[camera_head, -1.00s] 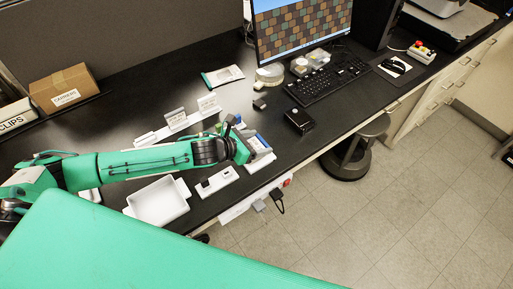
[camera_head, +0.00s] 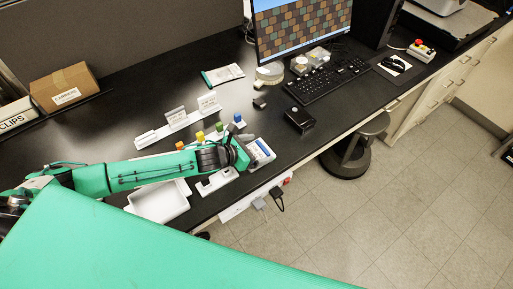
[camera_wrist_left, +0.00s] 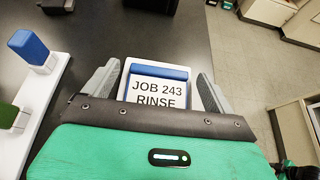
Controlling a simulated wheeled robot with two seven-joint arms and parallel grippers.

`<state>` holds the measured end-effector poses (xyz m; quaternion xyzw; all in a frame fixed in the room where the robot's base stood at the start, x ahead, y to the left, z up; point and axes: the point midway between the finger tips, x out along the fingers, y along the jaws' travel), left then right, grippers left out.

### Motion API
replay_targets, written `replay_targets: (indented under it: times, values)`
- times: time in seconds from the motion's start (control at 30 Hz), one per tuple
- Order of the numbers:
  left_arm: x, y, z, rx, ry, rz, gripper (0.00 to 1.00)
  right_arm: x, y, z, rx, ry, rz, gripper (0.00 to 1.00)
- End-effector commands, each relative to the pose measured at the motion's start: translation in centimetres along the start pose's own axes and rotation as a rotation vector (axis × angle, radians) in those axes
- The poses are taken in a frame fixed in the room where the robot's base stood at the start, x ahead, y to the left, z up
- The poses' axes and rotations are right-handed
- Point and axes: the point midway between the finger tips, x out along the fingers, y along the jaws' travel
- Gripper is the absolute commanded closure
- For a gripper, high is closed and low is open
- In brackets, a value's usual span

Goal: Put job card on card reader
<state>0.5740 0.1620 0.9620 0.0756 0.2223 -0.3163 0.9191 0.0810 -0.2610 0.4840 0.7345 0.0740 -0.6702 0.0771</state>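The job card (camera_wrist_left: 158,88), white with a blue band and the text "JOB 243 RINSE", lies in a shallow white holder (camera_wrist_left: 128,65) on the black bench. In the head view the card (camera_head: 261,149) shows just beyond my left gripper (camera_head: 250,154). In the wrist view my left gripper (camera_wrist_left: 158,82) is open, with one grey finger on each side of the card and holder. Gaps show between fingers and card. A black box (camera_head: 299,119), possibly the card reader, stands on the bench to the right of the card. My right gripper is not in view.
A white rack with coloured blocks, one blue (camera_wrist_left: 29,47), stands left of the card. A white tray (camera_head: 160,203) and a small white device (camera_head: 217,181) lie near the front edge. A keyboard (camera_head: 327,80) lies farther right. Bench between card and black box is mostly clear.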

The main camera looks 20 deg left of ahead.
Motion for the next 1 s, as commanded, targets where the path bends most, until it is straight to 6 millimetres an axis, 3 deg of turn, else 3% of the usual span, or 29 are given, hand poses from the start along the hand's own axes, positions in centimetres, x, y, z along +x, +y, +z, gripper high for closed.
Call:
replay_targets:
  times: [0.27,0.8,1.0]
  values:
    - [-0.9,0.1,0.0,0.001,0.001,0.001,0.11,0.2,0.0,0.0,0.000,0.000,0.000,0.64]
    - [-9.2,0.0,-0.1,0.003,0.001,0.000,0.11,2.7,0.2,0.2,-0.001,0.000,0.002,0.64]
    - [-11.3,0.1,0.1,0.001,0.000,0.001,0.11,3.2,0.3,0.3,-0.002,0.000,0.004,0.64]
